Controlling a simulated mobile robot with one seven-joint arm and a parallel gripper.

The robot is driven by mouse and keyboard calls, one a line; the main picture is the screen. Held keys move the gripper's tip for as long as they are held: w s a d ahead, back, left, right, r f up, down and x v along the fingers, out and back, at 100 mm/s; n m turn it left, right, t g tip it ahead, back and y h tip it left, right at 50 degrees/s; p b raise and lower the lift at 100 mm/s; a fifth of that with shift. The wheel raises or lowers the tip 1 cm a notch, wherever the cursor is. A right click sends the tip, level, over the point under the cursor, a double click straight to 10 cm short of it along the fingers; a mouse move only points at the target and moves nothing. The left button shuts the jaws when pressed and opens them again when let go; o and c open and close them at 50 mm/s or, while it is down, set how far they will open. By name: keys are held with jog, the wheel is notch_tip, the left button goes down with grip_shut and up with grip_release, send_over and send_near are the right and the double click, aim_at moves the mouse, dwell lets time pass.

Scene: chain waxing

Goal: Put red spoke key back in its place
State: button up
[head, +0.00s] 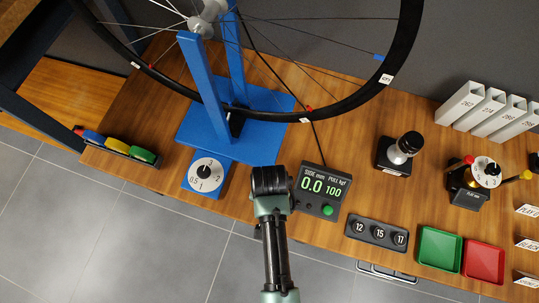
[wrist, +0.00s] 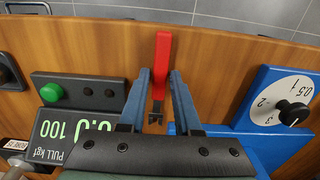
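The red spoke key (wrist: 162,62) shows in the wrist view, between the two blue-grey fingers of my gripper (wrist: 161,82). Its red handle points toward the table's front edge, and its dark forked end lies nearer my palm. The fingers stand close on both sides of it; I cannot tell whether they press on it. In the head view my gripper (head: 270,182) is over the table's front part, between the dial and the display, and hides the key. The dark key rack (head: 117,147) is at the table's left end and holds blue, yellow and green pieces, with a bit of red at its left end.
The blue wheel stand (head: 190,130) with its dial (head: 206,174) is left of my gripper. The display box (head: 318,190) stands close on the right. A socket tray (head: 376,232), a green tray (head: 439,248) and a red tray (head: 483,262) lie farther right.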

jog(key=o, duration=0.3)
